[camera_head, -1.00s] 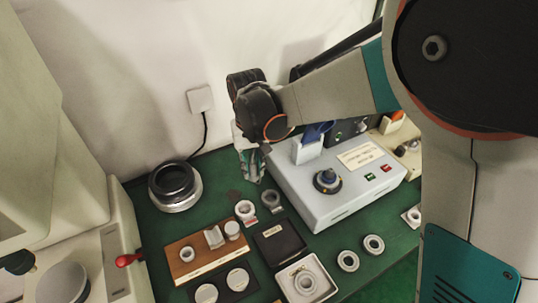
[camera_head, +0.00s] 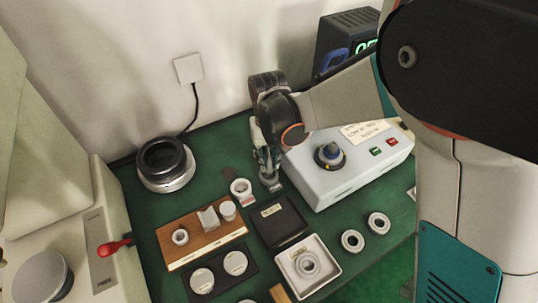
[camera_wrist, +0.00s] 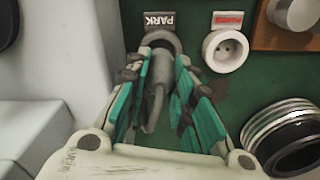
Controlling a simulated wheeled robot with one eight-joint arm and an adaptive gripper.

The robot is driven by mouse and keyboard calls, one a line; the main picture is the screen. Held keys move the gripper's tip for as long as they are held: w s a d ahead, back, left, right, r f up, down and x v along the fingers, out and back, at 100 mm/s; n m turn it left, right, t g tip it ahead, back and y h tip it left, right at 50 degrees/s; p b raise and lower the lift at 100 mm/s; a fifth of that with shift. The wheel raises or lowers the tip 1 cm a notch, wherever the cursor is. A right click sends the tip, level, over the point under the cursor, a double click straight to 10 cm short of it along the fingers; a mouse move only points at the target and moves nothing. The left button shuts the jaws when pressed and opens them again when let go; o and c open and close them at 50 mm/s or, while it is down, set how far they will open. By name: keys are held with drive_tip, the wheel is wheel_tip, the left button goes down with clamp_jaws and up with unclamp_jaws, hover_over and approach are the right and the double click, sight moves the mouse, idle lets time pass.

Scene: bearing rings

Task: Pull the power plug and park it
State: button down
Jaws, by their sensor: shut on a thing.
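My gripper (camera_wrist: 160,75) has teal fingers closed around a grey power plug (camera_wrist: 157,88) with a grey cable end. In the wrist view the plug's far end overlaps the grey round park holder (camera_wrist: 160,42) below the PARK label (camera_wrist: 159,22); I cannot tell whether it is seated. The white power socket (camera_wrist: 225,50), with a red label, stands empty to the right. In the head view my gripper (camera_head: 268,180) is low over the mat beside the white socket (camera_head: 241,188), hiding the park holder and the plug.
The grey control box (camera_head: 340,182) with a knob stands close to the right of my gripper. A dark ring stack (camera_head: 166,165) is to the left. A wooden block (camera_head: 177,258), a black tray (camera_head: 278,222) and a white tray (camera_head: 327,277) lie in front.

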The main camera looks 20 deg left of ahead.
sight(268, 166)
drive_tip(key=shift+f+b, duration=0.7)
drive_tip(key=shift+f, duration=0.75)
drive_tip(key=shift+f+b, duration=0.55)
drive_tip(key=shift+b, duration=0.05)
idle(0.6)
drive_tip(key=c, duration=1.7)
unclamp_jaws()
drive_tip(key=shift+o, duration=0.2)
drive_tip(key=shift+r+p, duration=3.5)
drive_tip(key=shift+r, duration=2.05)
